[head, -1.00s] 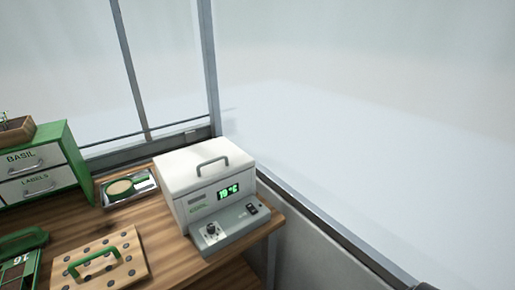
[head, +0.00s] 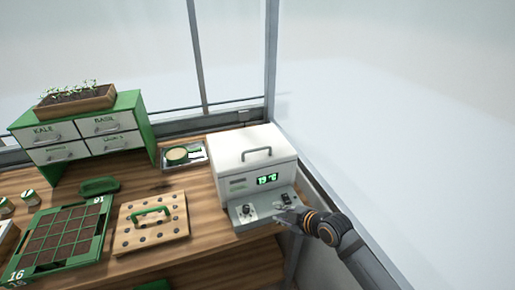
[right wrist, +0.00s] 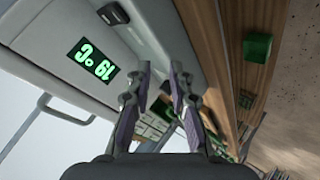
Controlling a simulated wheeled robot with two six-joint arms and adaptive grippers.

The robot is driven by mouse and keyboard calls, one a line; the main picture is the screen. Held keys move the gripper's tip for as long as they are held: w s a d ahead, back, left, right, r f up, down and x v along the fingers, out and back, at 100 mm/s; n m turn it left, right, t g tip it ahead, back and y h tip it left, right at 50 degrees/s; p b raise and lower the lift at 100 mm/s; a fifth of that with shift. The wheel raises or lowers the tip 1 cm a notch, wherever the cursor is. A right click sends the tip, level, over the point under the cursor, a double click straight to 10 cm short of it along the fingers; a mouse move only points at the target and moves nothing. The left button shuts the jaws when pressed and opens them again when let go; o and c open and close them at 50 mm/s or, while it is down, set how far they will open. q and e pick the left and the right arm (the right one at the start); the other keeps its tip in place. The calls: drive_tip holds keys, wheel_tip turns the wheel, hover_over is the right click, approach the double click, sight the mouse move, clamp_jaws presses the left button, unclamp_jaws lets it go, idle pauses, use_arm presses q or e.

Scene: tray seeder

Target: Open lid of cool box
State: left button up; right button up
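The white cool box (head: 232,158) stands at the right end of the wooden bench with its lid (head: 222,144) shut. A grey handle (head: 257,154) arches over the lid. A green display reads 19 °C. My right gripper (head: 284,215) is in front of the box's grey control panel (head: 246,220), at its right side. In the right wrist view the gripper (right wrist: 160,72) is open with nothing between its fingers. The display (right wrist: 96,62) and the lid handle (right wrist: 63,112) show at the left there. My left gripper is not in view.
A tray with a round sieve (head: 180,155) lies left of the box. A perforated wooden board (head: 178,226) with a green handle and a seed tray (head: 107,215) lie further left. A green drawer cabinet (head: 148,135) stands behind. The window wall is close on the right.

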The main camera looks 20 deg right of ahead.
drive_tip(key=w+r+n+t+y, duration=0.2)
drive_tip(key=w+r+n, duration=0.25)
drive_tip(key=r, duration=0.25)
drive_tip(key=n+t+y, duration=0.1)
drive_tip(key=n+t, duration=0.2)
drive_tip(key=n, duration=0.1)
approach(257, 149)
drive_tip(key=x, duration=1)
drive_tip(key=shift+w+d+f+b, duration=0.15)
drive_tip(key=shift+w+f+b, duration=0.1)
drive_tip(key=shift+b, duration=0.1)
clamp_jaws()
